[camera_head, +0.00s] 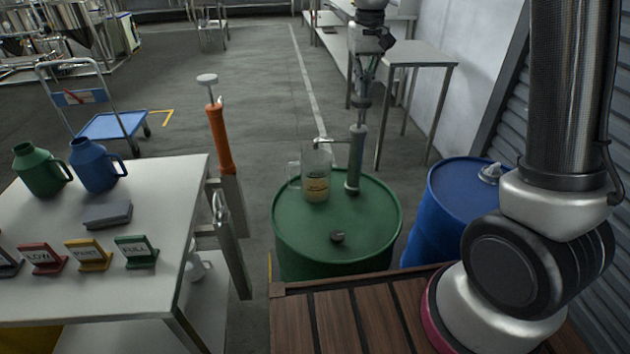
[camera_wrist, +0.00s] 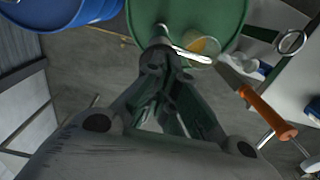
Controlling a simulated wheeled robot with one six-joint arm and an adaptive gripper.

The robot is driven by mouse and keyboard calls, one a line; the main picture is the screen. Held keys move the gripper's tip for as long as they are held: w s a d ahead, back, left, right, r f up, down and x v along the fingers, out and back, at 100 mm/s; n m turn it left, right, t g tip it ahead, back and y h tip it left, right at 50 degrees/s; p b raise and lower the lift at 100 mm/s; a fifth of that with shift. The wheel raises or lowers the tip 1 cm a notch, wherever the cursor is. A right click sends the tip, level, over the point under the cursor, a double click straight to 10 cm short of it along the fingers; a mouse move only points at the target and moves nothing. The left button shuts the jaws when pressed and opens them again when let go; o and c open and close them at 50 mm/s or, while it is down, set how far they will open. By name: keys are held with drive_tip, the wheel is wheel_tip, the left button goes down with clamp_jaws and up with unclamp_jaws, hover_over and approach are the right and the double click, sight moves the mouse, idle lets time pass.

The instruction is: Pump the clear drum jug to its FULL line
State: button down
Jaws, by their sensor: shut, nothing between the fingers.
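The clear jug (camera_head: 316,183) stands upright on the green drum (camera_head: 290,235), under the spout of a grey drum pump (camera_head: 354,160). Its lower part looks yellowish, but I cannot read the liquid level against the lines. The jug also shows in the wrist view (camera_wrist: 207,46), beside the pale spout (camera_wrist: 187,54). My gripper (camera_head: 363,92) is shut and empty, pointing down directly above the pump at the top of its rod. In the wrist view my gripper (camera_wrist: 160,62) hides most of the pump, so I cannot tell whether it touches the pump's top.
A dark cap (camera_head: 337,236) lies on the green drum. A blue drum (camera_head: 445,205) stands to the right. At left, a white table (camera_head: 70,300) holds green and blue jugs and small signs, including a FULL sign (camera_head: 136,252). An orange-bodied pump (camera_head: 218,138) stands beside the table.

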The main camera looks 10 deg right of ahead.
drive_tip(key=shift+f, duration=3.5)
drive_tip(key=shift+r, duration=3.85)
drive_tip(key=shift+f, duration=0.4)
drive_tip(key=shift+f, duration=3.45)
drive_tip(key=shift+r, duration=3.85)
